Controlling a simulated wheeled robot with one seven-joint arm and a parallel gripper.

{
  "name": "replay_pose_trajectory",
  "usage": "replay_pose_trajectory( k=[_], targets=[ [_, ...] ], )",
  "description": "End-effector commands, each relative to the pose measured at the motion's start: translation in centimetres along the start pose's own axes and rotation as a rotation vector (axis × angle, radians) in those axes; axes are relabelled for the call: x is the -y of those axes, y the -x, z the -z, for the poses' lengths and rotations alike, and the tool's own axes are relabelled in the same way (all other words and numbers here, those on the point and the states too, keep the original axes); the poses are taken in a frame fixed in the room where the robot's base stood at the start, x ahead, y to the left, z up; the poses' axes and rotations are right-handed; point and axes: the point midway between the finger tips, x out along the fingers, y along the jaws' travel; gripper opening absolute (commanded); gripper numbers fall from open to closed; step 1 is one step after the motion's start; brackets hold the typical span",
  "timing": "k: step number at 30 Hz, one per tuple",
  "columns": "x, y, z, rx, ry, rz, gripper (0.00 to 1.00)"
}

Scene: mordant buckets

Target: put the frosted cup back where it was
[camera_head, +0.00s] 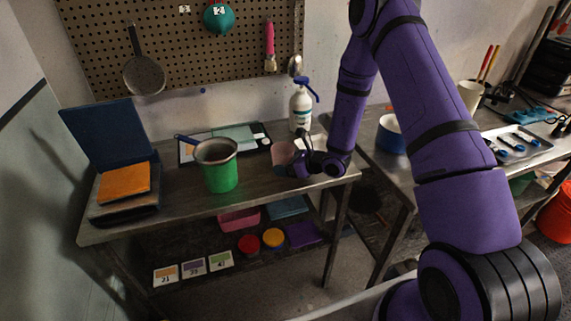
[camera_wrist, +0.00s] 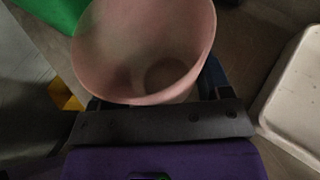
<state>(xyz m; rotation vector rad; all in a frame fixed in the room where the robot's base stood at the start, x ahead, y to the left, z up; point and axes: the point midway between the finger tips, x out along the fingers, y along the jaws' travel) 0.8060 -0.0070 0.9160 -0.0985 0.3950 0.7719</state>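The frosted cup is a pale pink, cloudy cup (camera_head: 283,153) near the right end of the left metal table, to the right of the green bucket. In the wrist view the cup (camera_wrist: 140,45) fills the upper middle, its mouth towards the camera; it looks empty. My gripper (camera_head: 297,163) is low at the cup's right side in the head view. In the wrist view the cup lies between the spread fingers; the right finger shows close along its side, and the left is mostly hidden under the rim. Whether the fingers press on it or it touches the table is unclear.
A pale tray-like object (camera_wrist: 298,95) is at the wrist view's right.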

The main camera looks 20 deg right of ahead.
Motion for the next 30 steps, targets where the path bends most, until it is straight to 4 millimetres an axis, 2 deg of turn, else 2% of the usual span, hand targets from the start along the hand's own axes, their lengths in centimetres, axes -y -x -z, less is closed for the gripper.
replay_pose_trajectory(
  k=[1,2,3,14,17,30],
  targets=[
    [0.0,0.0,0.0,0.000,0.000,0.000,0.83],
    [0.0,0.0,0.0,0.000,0.000,0.000,0.90],
    [0.0,0.0,0.0,0.000,0.000,0.000,0.93],
    [0.0,0.5,-0.3,0.000,0.000,0.001,0.93],
    [0.1,1.7,-0.2,-0.001,0.000,0.003,0.93],
    [0.1,10.0,-0.3,0.000,-0.001,0.004,0.93]
  ],
)
